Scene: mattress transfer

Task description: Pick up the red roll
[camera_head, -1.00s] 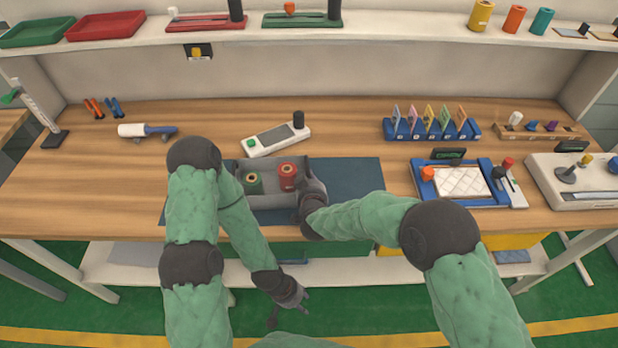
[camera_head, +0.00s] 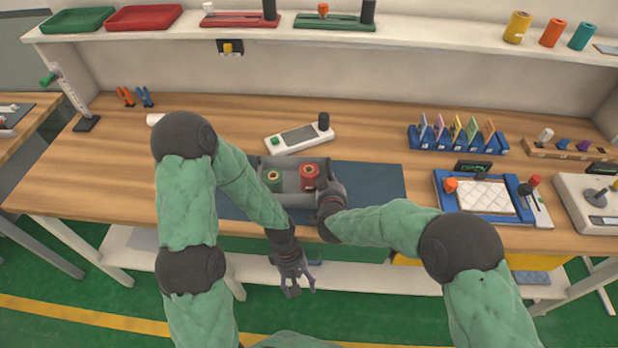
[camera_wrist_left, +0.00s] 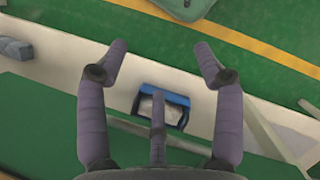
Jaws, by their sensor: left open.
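The red roll (camera_head: 309,176) stands in the right part of a grey tray (camera_head: 290,201) on the workbench. A green roll (camera_head: 272,182) is beside it in the left part. My left gripper (camera_head: 296,287) is open and empty, hanging below and in front of the bench's front edge, well apart from the roll. In the left wrist view its spread fingers (camera_wrist_left: 160,62) have nothing between them. My right gripper (camera_head: 329,187) is at the tray's right end, close to the red roll. Its fingers are mostly hidden by its own wrist, so its grip is unclear.
A dark blue mat (camera_head: 375,185) lies under the tray. A white device (camera_head: 300,138) is behind it, and a blue-framed tray (camera_head: 485,197) is to the right. A lower shelf (camera_head: 345,276) runs under the bench near my left gripper. The bench top (camera_head: 215,120) behind is partly clear.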

